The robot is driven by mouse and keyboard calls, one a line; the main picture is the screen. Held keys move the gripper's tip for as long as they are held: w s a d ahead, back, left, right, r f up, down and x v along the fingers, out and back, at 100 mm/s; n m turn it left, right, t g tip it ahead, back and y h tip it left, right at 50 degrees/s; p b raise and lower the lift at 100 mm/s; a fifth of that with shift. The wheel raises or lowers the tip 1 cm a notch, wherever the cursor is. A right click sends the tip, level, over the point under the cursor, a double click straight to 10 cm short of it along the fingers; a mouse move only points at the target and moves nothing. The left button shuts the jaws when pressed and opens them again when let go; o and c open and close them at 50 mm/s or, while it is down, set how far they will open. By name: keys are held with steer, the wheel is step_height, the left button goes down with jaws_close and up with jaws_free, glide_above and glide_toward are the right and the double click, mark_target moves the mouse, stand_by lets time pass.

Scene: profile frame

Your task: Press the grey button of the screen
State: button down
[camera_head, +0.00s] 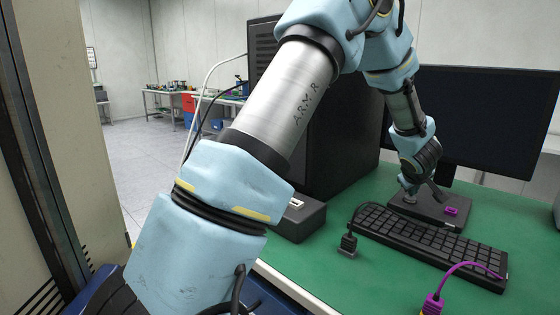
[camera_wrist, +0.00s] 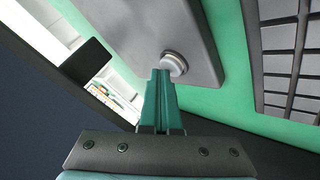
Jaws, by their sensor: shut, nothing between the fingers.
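The screen (camera_head: 490,115) is a wide black monitor at the right of the head view. Its flat dark grey base (camera_head: 432,208) lies on the green table top and also shows in the wrist view (camera_wrist: 140,30). The round grey button (camera_wrist: 176,62) sits near the edge of this base in the wrist view. My gripper (camera_wrist: 160,73) is shut and empty, its green fingertips right beside the button and overlapping its lower left edge in the picture. I cannot tell if they touch. In the head view my gripper (camera_head: 409,193) is low over the base's left part.
A black keyboard (camera_head: 430,243) lies in front of the base. A black connector (camera_head: 348,243) and a purple cable plug (camera_head: 432,304) are near the front. A small purple piece (camera_head: 451,211) is at the base. A black computer case (camera_head: 335,130) stands behind my arm.

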mark_target(411, 199)
steer(key=shift+f, duration=0.45)
steer(key=shift+r+p, duration=0.35)
steer(key=shift+p, duration=0.05)
step_height(411, 199, up, 6)
steer(key=p, duration=0.6)
steer(key=shift+r+p, duration=0.15)
steer(key=shift+p, duration=0.25)
